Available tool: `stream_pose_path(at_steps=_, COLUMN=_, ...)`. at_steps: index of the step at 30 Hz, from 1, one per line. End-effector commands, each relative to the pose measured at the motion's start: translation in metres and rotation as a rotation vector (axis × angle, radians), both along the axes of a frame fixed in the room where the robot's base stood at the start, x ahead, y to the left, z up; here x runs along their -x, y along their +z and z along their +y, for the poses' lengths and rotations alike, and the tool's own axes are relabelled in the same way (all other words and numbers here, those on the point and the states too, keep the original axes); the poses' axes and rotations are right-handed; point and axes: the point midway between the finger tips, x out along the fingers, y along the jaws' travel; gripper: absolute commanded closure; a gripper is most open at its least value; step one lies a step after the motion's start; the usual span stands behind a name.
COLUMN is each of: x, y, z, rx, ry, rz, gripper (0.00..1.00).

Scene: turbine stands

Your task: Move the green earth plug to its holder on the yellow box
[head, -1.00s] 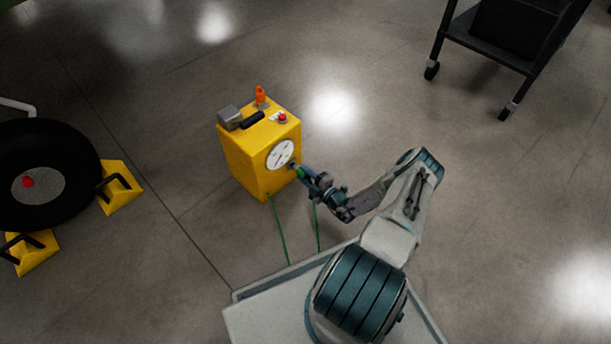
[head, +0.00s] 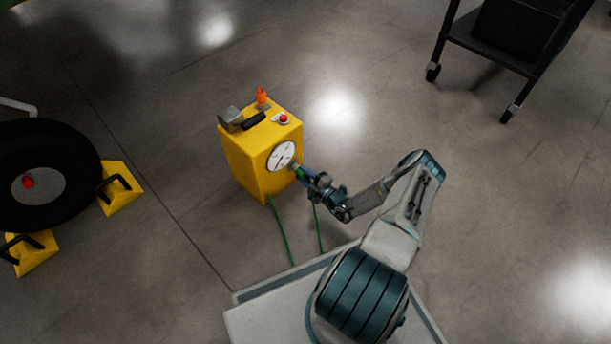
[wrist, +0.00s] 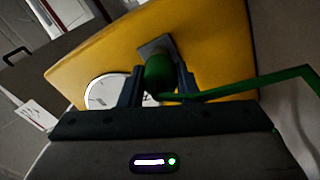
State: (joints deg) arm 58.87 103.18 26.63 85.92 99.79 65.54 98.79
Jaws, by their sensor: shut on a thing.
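The yellow box (head: 245,165) stands on the floor left of my arm, with a round white dial on the side facing the arm. My gripper (head: 303,172) is at that side, right of the dial. In the wrist view my gripper (wrist: 160,88) is shut on the green earth plug (wrist: 158,72). The plug's far end is at a grey square holder (wrist: 157,47) on the yellow face; I cannot tell how deep it sits. A green cable (wrist: 245,86) runs from the plug to the right. In the head view the plug (head: 299,173) is small and partly hidden.
A black wheel (head: 75,150) with yellow chocks (head: 122,190) is at the left. A black wheeled cart (head: 490,55) stands at the upper right. An orange item (head: 262,97) and a red button (head: 283,118) are on the box top. Open floor surrounds the box.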

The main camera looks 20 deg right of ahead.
Motion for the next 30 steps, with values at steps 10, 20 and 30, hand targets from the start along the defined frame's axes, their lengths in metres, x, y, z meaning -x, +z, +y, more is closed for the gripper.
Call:
stream_pose_path(at_steps=10, x=-0.0109, y=0.0016, z=0.0048, rx=0.003, ry=0.003, rz=-0.002, gripper=1.0)
stream_pose_path(at_steps=20, x=-0.0086, y=0.0009, z=0.0012, rx=0.002, ry=-0.003, rz=-0.002, gripper=0.45)
stream_pose_path(at_steps=30, x=-0.0057, y=0.0007, z=-0.0025, rx=0.002, ry=-0.008, rz=-0.002, gripper=0.37)
